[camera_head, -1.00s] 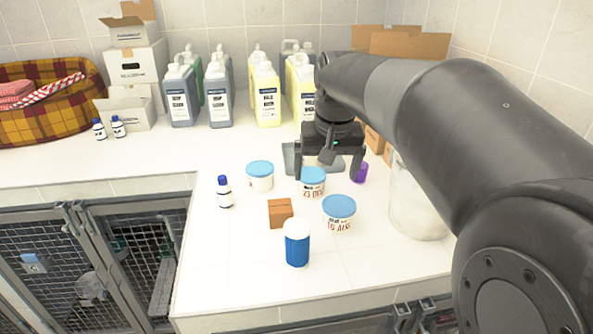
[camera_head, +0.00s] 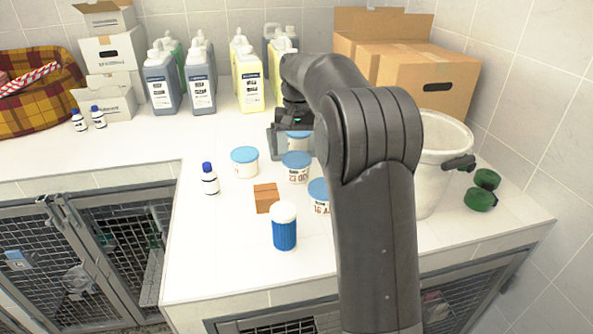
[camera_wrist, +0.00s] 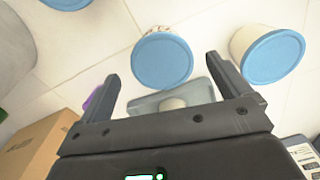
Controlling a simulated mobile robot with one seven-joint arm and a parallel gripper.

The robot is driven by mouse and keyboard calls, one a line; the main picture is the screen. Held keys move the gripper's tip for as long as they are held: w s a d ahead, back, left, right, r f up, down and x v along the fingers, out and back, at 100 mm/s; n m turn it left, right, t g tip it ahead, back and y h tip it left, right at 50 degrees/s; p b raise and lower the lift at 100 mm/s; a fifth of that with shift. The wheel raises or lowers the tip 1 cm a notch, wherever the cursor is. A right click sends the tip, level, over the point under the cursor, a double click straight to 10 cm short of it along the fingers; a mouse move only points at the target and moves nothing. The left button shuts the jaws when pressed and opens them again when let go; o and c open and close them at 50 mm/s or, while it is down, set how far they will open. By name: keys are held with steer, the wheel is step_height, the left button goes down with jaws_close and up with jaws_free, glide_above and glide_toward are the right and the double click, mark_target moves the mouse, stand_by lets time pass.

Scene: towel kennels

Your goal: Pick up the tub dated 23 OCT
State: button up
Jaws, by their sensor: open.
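The tub dated 23 OCT (camera_head: 296,173) is white with a blue lid and stands upright on the white counter, its last letter unclear. My gripper (camera_wrist: 162,68) is open and empty. In the wrist view the lid of this tub (camera_wrist: 162,61) lies just ahead, between the fingertip directions. In the head view my gripper (camera_head: 297,151) is behind the tub, partly hidden by my arm. A similar tub (camera_head: 245,167) stands to the left. Another, dated 16 A..., (camera_head: 319,203) stands front right, partly covered by my arm.
A brown box (camera_head: 266,198), a blue-and-white container (camera_head: 284,232) and a small bottle (camera_head: 210,182) stand in front and left. A white bucket (camera_head: 435,165) is at right. A grey tray-like object (camera_wrist: 200,91) lies under my gripper. Jugs (camera_head: 201,85) line the back.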

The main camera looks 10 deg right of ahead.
mark_target(296, 158)
steer(key=f, duration=0.7)
steer(key=shift+w+f, duration=0.15)
steer(key=shift+w, duration=0.1)
steer(key=shift+c, duration=0.3)
steer(key=c, duration=1)
steer(key=shift+o, duration=0.2)
